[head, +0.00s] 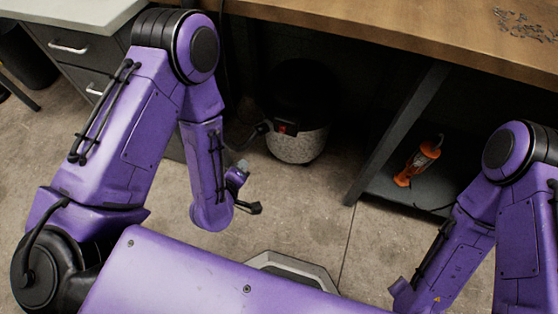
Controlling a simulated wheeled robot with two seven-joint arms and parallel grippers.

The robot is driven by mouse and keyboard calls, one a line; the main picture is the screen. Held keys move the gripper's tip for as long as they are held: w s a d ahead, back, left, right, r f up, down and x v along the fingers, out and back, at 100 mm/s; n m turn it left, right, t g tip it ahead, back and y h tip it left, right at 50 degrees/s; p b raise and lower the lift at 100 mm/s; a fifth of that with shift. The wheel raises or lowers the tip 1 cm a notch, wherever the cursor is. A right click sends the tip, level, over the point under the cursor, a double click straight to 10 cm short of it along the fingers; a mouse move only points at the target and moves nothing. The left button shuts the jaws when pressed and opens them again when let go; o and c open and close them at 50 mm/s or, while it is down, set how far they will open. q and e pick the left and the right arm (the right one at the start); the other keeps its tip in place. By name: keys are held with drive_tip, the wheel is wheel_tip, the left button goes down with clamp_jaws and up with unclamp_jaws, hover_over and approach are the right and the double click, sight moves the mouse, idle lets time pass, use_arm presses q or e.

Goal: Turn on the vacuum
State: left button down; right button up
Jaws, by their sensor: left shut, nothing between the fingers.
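The vacuum (297,145) stands on the floor under the workbench, with a dark rounded top and a speckled light lower drum. A small red switch (287,128) shows on its front, beside a black fitting. My left gripper (257,209) is on the near side of the vacuum, lower in the picture and apart from it. Its dark fingers are small here and look shut, with nothing held. My right arm comes in at the right, but its gripper does not show. The vacuum's top is dim in shadow, and whether it is running cannot be told.
The wooden workbench (420,30) overhangs the vacuum. A grey drawer cabinet (70,45) is at the left. Concrete floor (300,215) lies clear before the vacuum.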

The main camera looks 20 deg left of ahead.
sight(282, 133)
use_arm(q)
drive_tip(key=w+d+f+n+t+h+b, duration=0.1)
drive_tip(key=w+d+f+n+t+b, duration=0.3)
drive_tip(key=f+b, duration=0.5)
drive_tip(key=w+n+b, duration=0.1)
drive_tip(key=b, duration=0.4)
drive_tip(key=shift+w+d+t, duration=0.3)
drive_tip(key=shift+w+t, duration=0.05)
drive_tip(key=shift+t, duration=0.05)
use_arm(e)
wheel_tip(282, 133, down, 19)
drive_tip(key=shift+r, duration=0.15)
drive_tip(key=shift+s+a, duration=0.1)
